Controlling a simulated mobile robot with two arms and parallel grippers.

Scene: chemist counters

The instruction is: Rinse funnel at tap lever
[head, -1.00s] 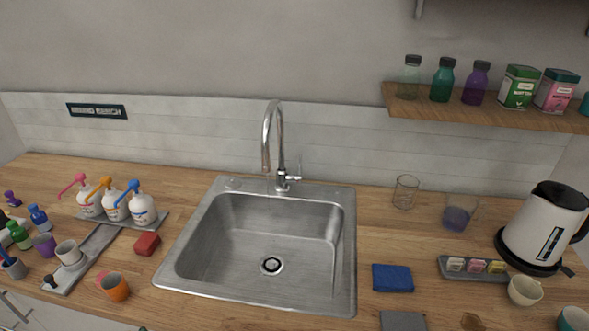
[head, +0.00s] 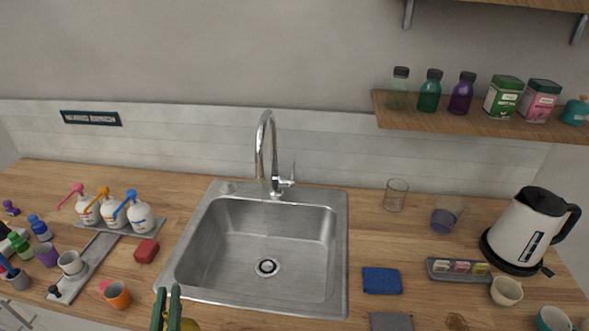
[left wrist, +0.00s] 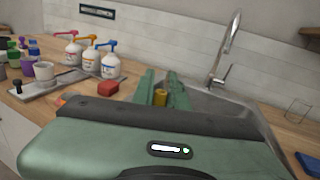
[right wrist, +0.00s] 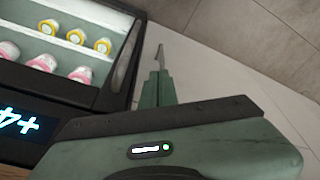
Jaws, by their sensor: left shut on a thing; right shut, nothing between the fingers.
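The silver tap (head: 264,150) stands behind the steel sink (head: 215,235), with its upright lever (head: 293,172) on its right side. The tap also shows in the left wrist view (left wrist: 231,45). My left gripper (head: 167,302) is at the sink's front edge, low in the head view. It is shut on a small yellow piece (left wrist: 160,97), taken to be the funnel. Its full shape is hidden by the fingers and gripper body. My right gripper (right wrist: 158,78) is shut and empty, seen only in the right wrist view.
Pump bottles (head: 140,217), a red sponge (head: 147,250) and an orange mug (head: 117,294) stand left of the sink. A blue cloth (head: 382,281), a glass (head: 396,195) and a kettle (head: 528,230) are right. A lit cabinet (right wrist: 135,62) is beside my right gripper. The sink is empty.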

